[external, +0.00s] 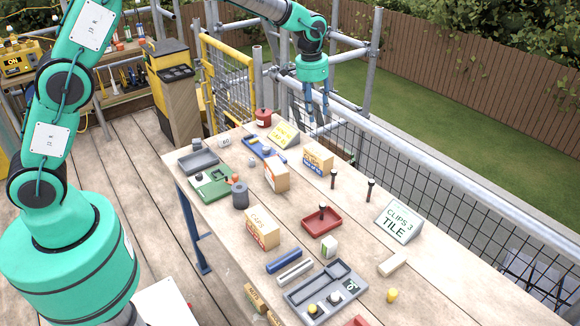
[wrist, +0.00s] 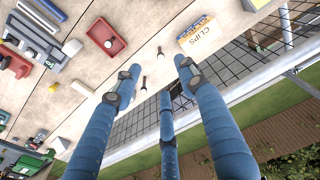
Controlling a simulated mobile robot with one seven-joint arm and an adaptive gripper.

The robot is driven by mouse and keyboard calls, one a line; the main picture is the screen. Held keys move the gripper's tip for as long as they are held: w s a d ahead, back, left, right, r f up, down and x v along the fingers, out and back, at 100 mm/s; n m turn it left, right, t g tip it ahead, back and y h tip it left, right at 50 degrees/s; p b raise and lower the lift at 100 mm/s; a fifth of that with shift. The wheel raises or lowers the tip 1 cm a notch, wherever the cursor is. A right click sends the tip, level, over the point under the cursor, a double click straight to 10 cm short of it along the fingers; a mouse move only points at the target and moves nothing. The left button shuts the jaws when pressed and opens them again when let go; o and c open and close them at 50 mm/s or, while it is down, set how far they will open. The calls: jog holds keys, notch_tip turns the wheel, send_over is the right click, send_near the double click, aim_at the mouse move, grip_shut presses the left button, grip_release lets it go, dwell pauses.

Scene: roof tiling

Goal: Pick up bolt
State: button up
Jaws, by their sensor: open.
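Two dark bolts stand upright on the wooden table: one (external: 333,180) beside a clips box, the other (external: 370,190) nearer the tile sign. In the wrist view, two bolts (wrist: 160,54) (wrist: 144,84) show on the table beyond the fingers. Another dark bolt-like piece (external: 322,210) stands in a red tray (external: 310,230), which also shows in the wrist view (wrist: 97,34). My gripper (external: 317,118) hangs high above the table's far edge, well apart from the bolts. In the wrist view its blue fingers (wrist: 158,78) are spread and empty.
The table (external: 345,265) holds several boxes, trays and small parts. A clips box (external: 318,157) stands close to one bolt, and a tile sign (external: 398,222) stands right of the other. A metal rail (external: 440,175) with mesh runs along the far side.

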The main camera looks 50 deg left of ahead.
jog(key=g+p, duration=0.1)
jog(key=p, duration=0.1)
send_over(334, 171)
notch_tip(334, 171, down, 17)
jog(key=shift+w+f, duration=0.1)
jog(key=shift+f, duration=0.05)
jog(key=shift+f, duration=4.3)
jog(key=shift+f, duration=0.1)
jog(key=shift+f, duration=2.5)
jog(key=shift+s, duration=0.2)
grip_shut()
